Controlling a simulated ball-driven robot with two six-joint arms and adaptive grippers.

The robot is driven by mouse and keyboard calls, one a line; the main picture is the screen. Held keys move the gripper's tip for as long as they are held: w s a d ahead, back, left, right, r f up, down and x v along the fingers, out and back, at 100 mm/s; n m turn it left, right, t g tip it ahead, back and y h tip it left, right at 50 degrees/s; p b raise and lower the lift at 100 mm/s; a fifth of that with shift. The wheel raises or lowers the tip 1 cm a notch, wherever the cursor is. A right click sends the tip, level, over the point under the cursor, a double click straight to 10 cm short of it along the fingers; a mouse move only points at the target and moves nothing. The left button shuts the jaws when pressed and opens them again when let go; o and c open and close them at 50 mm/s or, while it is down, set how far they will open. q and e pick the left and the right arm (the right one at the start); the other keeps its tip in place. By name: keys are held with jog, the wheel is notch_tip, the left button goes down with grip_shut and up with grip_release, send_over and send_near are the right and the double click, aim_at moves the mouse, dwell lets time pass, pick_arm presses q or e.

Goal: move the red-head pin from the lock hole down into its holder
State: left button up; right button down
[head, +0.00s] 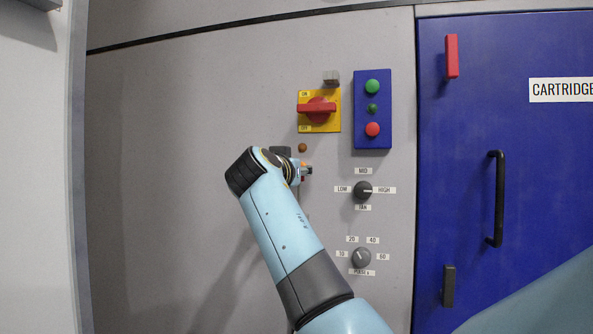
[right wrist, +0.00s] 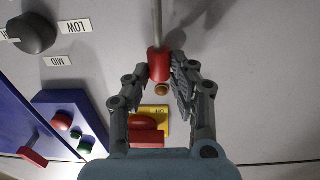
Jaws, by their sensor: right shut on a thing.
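The red-head pin shows in the right wrist view as a red head (right wrist: 158,66) between the fingertips, with a thin grey rod running up the picture from it. My right gripper (right wrist: 163,68) is shut on this red head. In the head view my right gripper (head: 305,172) is at the grey panel, mostly hidden by its own arm, with a little red at its tip. A small brown round spot, perhaps the lock hole (head: 302,148), is just above it; it also shows in the right wrist view (right wrist: 162,90). I cannot make out the holder. My left gripper is not in view.
A yellow plate with a red rotary switch (head: 317,108) is above the gripper. A blue button box (head: 372,140) is to its right. The fan knob (head: 363,190) and a lower grey knob (head: 361,257) are close on the right. A blue door (head: 460,130) is farther right.

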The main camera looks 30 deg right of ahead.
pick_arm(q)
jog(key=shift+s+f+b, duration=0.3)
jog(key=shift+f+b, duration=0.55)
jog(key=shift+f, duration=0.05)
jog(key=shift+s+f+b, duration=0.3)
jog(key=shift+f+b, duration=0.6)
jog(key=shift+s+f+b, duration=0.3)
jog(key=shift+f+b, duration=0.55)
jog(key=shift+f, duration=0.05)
pick_arm(e)
notch_tip(320, 180, down, 7)
jog(key=shift+r, duration=0.15)
jog(key=c, duration=1.1)
grip_release()
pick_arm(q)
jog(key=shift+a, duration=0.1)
pick_arm(e)
jog(key=shift+o, duration=0.2)
jog(key=v, duration=0.7)
jog(key=shift+a, duration=0.25)
jog(key=shift+s, duration=0.15)
